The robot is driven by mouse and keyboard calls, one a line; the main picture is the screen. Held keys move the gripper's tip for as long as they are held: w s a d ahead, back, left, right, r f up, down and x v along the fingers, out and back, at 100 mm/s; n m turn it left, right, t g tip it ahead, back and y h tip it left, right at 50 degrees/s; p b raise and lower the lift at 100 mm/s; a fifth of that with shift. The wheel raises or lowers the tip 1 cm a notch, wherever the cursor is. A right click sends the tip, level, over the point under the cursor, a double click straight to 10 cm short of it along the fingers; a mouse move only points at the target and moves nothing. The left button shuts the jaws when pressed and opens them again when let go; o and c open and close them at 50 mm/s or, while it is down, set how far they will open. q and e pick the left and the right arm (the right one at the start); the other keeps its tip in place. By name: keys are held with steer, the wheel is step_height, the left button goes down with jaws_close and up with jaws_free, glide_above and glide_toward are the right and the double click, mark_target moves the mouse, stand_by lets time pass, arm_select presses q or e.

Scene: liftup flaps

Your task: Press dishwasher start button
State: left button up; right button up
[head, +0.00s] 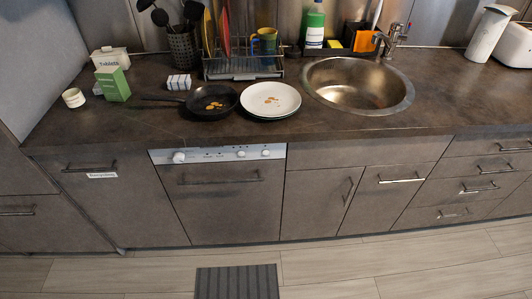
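The dishwasher (233,207) is built into the counter, left of centre in the head view. Its grey-brown door is shut, with a dark horizontal handle (220,181) near the top. A light control panel (217,154) runs along its top edge under the worktop. The panel bears a large white knob (179,157) at the left, small marks in the middle, and round controls (241,154) toward the right. Which of these is the start button is too small to tell. Neither of my grippers is in the head view.
A frying pan (212,102) and a plate (270,100) with food scraps stand on the worktop above the dishwasher. A sink (358,86) is to the right. A striped mat (237,283) lies on the floor in front. The floor around it is clear.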

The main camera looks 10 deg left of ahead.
arm_select(q)
jaws_close()
stand_by(1.4)
